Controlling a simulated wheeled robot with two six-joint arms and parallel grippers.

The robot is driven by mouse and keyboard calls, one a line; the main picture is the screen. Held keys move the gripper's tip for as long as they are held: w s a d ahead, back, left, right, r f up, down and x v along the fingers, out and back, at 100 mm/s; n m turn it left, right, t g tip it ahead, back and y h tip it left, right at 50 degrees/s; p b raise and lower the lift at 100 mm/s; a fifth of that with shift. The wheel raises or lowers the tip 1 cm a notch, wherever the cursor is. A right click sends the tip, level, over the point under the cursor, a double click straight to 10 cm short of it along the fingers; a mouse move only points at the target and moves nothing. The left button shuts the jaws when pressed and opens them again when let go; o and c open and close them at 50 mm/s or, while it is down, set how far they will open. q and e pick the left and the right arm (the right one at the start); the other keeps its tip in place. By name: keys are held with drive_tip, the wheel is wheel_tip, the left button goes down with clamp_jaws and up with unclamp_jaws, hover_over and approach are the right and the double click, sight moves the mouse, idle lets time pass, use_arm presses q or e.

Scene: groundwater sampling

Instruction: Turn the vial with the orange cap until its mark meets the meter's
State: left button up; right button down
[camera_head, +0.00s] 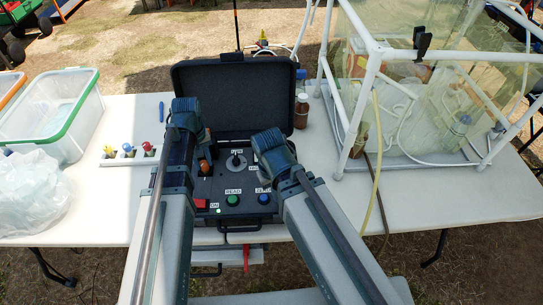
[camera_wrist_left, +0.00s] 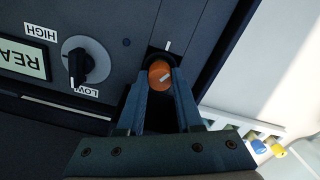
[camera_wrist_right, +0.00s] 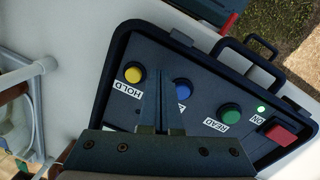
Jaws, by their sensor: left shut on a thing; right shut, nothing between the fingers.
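The vial with the orange cap (camera_wrist_left: 159,71) stands in a socket of the meter (camera_wrist_left: 115,22); the cap also shows in the head view (camera_head: 204,166). My left gripper (camera_wrist_left: 161,85) is shut on the cap, one finger on each side. A short white line on the cap (camera_wrist_left: 165,76) lies at a slant. The meter's white mark (camera_wrist_left: 168,46) is on the panel just beyond the socket, and the two lines are not aligned. The vial's body is hidden in the socket. My right gripper (camera_wrist_right: 162,80) is shut and empty, above the meter's button panel.
The panel has a black knob (camera_wrist_left: 85,62), a yellow button (camera_wrist_right: 133,73), a blue button (camera_wrist_right: 182,89), a green button (camera_wrist_right: 229,113) and a red switch (camera_wrist_right: 281,134). A socket strip with coloured caps (camera_head: 130,156) lies left. A framed tank (camera_head: 430,100) stands right.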

use_arm(q)
drive_tip(key=n, duration=0.5)
drive_tip(key=o, duration=1)
drive_tip(key=shift+c, duration=0.2)
drive_tip(key=shift+r, duration=0.1)
use_arm(e)
drive_tip(key=shift+r, duration=0.1)
use_arm(q)
wheel_tip(320, 180, up, 14)
drive_tip(key=p, duration=1.3)
drive_tip(key=shift+f+p, duration=0.2)
drive_tip(key=shift+p, duration=0.2)
use_arm(e)
wheel_tip(320, 180, up, 14)
drive_tip(key=shift+f, duration=0.2)
